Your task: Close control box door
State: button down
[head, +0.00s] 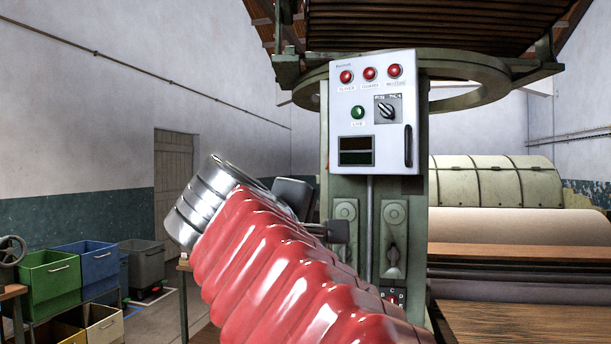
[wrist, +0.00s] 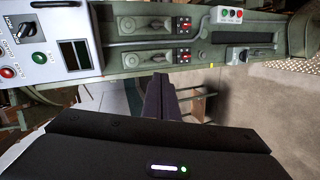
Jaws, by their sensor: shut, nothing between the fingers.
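The control box (head: 343,105) is pale grey and fixed to the green machine post. Its front door (head: 387,140) carries red lamps, a green lamp, a rotary switch and a dark display. A black upright handle (head: 408,146) sits at the door's right edge. No clear gap shows around the door, but I cannot tell whether it is fully shut. Part of the box also shows at upper left in the wrist view (wrist: 62,22). My gripper (head: 340,231) is below the box, near the post, partly behind my arm. In the wrist view its black fingers (wrist: 159,82) are together and empty, apart from the box.
The green post (head: 415,215) below the box bears levers and a small lower switch panel (head: 393,297). A large roller machine (head: 500,225) fills the right. Coloured bins (head: 98,262) stand at left. Open floor (head: 160,318) lies between bins and machine.

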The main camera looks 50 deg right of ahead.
aim_at(406, 157)
jog(key=s+d+r+g+h, duration=0.1)
jog(key=s+d+r+h, duration=0.1)
jog(key=r, duration=0.5)
jog(key=s+d+r+m+g+h, duration=0.1)
jog(key=s+d+r+g+h, duration=0.1)
jog(key=s+r, duration=0.2)
notch_tip(406, 157, up, 4)
jog(key=shift+s+d+f+g, duration=0.2)
jog(key=shift+s+d+g, duration=0.1)
jog(key=shift+s+d, duration=0.1)
jog(key=shift+w+d+f, duration=0.1)
jog(key=shift+w+d, duration=0.05)
jog(key=shift+d, duration=2.15)
jog(key=shift+w+d+f, duration=0.1)
jog(key=shift+w+d, duration=0.05)
jog(key=shift+d, duration=2.2)
jog(key=shift+w+d, duration=0.15)
jog(key=shift+d, duration=2.15)
jog(key=shift+w, duration=0.1)
